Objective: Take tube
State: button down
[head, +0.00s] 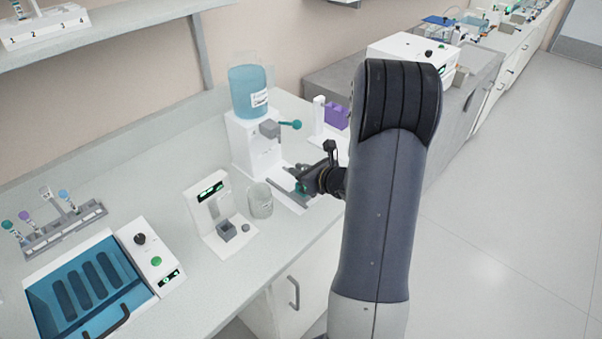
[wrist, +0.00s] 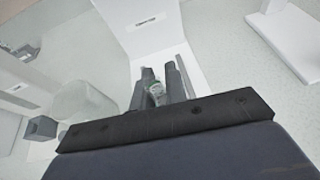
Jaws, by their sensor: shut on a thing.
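My gripper (head: 303,186) is at the front of the white dispenser (head: 241,145), low over the bench. In the wrist view its two dark fingers (wrist: 158,88) are shut on a small clear tube (wrist: 155,90) with a greenish tint. In the head view a bit of teal shows at the fingers; most of the tube is hidden. Other tubes with teal, purple and blue caps stand in a grey rack (head: 66,232) at the left.
A blue bottle (head: 249,92) sits on the dispenser, which has a teal lever (head: 290,125). A glass beaker (head: 260,201) and a white device with a green display (head: 205,210) stand to its left. A blue-lidded bath (head: 85,285) is at the front left. A purple rack (head: 336,116) stands behind.

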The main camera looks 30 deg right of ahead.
notch_tip(320, 180, up, 7)
jog(key=s+d+b, duration=0.1)
jog(key=s+d, duration=0.1)
jog(key=s, duration=0.6)
jog(key=s+d+b, duration=0.1)
jog(key=s+d, duration=0.1)
jog(key=s, duration=0.7)
jog(key=shift+s+d+b, duration=0.2)
jog(key=shift+d+b, duration=0.15)
jog(key=shift+d, duration=0.05)
